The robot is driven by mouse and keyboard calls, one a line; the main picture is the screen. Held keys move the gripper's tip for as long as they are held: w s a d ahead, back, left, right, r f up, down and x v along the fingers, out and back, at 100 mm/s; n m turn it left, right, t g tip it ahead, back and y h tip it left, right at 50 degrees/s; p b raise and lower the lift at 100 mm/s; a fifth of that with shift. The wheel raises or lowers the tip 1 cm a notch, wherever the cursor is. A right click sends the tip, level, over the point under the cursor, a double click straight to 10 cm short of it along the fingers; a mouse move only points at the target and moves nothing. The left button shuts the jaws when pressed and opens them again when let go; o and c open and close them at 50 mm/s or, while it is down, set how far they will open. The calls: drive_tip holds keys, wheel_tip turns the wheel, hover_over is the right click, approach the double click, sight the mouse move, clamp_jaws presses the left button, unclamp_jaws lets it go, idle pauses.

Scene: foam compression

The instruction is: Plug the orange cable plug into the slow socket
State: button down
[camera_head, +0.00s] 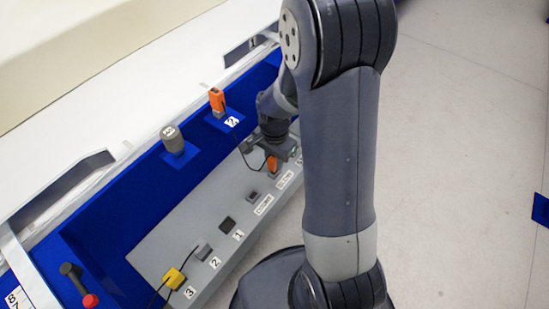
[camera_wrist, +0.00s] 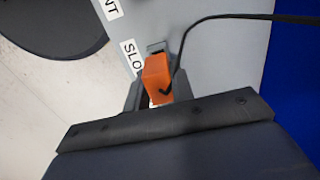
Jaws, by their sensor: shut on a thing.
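My gripper (camera_head: 274,150) is shut on the orange plug (camera_head: 272,164) above the grey socket strip. In the wrist view, the orange plug (camera_wrist: 157,76) sits between the fingers (camera_wrist: 156,99), with its black cable running to the right. A small grey socket (camera_wrist: 156,46) shows just beyond the plug, beside a white label (camera_wrist: 131,56) reading "SLO", its end hidden. The plug overlaps the near side of this socket in the picture. I cannot tell whether the plug touches it or is in it.
The grey strip (camera_head: 180,230) carries several labelled sockets; a yellow plug (camera_head: 174,278) stands near label 3. Behind are an orange block (camera_head: 217,99), a grey knob (camera_head: 172,140) and a red-tipped lever (camera_head: 77,283) on the blue panel. Open floor (camera_head: 465,130) lies right.

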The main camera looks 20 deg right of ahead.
drive_tip(key=shift+f+b, duration=0.75)
drive_tip(key=shift+f, duration=0.2)
idle(0.3)
drive_tip(key=c, duration=1.1)
unclamp_jaws()
drive_tip(key=shift+c, duration=0.2)
drive_tip(key=shift+r, duration=0.2)
drive_tip(key=shift+r+p, duration=2.6)
drive_tip(key=shift+r, duration=0.3)
drive_tip(key=shift+r, duration=0.1)
wheel_tip(320, 180, up, 11)
drive_tip(key=p, duration=0.2)
drive_tip(key=shift+f, duration=0.2)
